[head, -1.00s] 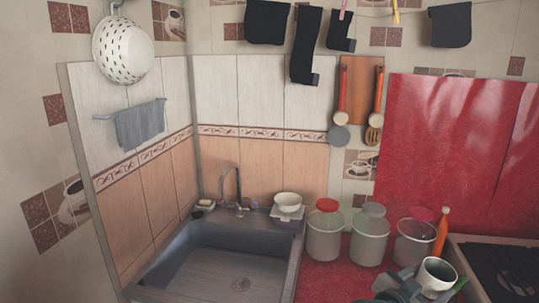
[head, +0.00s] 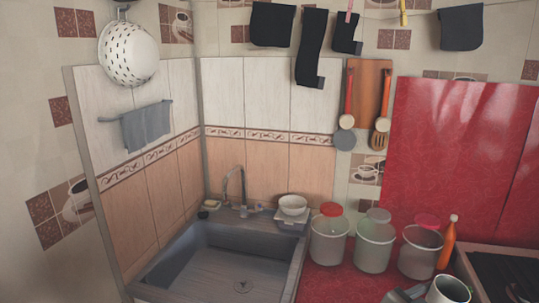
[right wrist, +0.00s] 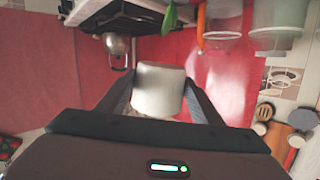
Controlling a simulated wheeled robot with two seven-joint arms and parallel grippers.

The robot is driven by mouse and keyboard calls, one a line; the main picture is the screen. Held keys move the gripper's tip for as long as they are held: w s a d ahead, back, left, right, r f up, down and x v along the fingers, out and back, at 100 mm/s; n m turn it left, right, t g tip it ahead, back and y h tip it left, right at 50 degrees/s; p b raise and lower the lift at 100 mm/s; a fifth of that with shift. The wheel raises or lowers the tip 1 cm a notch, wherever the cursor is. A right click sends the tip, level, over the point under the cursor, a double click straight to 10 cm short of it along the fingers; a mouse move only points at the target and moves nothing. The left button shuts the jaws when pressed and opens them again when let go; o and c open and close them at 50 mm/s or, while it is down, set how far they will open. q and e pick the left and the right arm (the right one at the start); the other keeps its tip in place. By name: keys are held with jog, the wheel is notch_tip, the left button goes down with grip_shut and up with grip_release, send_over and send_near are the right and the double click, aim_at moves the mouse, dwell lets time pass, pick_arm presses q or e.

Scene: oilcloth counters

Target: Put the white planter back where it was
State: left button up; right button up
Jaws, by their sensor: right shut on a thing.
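The white planter (head: 449,289) is at the bottom right of the head view, its open top facing up and its lower part cut off by the frame. In the right wrist view the planter (right wrist: 158,90) sits between the two dark fingers of my right gripper (right wrist: 158,97), which is shut on it. In the head view only a small grey part of the right gripper shows, left of the planter. The planter is over or near the red counter; I cannot tell whether it touches it. My left gripper is not in view.
Several clear jars, one with a red lid (head: 329,240), line the back of the red counter (head: 325,283). An orange bottle (head: 447,243) stands right of them, beside the stove (head: 500,268). The sink (head: 225,262) is to the left, with white bowls (head: 293,205) behind it.

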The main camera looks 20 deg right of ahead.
jog(key=shift+w, duration=0.1)
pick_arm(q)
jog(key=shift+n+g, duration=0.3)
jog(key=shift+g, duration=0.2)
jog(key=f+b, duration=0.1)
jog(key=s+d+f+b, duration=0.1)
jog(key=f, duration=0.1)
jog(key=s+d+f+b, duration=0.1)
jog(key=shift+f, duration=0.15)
pick_arm(e)
jog(key=w+a+f+n+t+y, duration=0.1)
jog(key=w+a+n+t+y, duration=0.1)
jog(key=a, duration=1)
jog(key=w+a+f+n+t+y, duration=0.1)
jog(key=w+a+n+t+y, duration=0.2)
jog(key=w+a+n+t, duration=0.2)
jog(key=w+a+f+n+t+y, duration=0.1)
jog(key=w+a+n+t+y, duration=0.2)
jog(key=a, duration=1.6)
jog(key=w+n+t, duration=0.1)
jog(key=w+t, duration=0.1)
jog(key=w, duration=0.2)
jog(key=shift+w, duration=0.4)
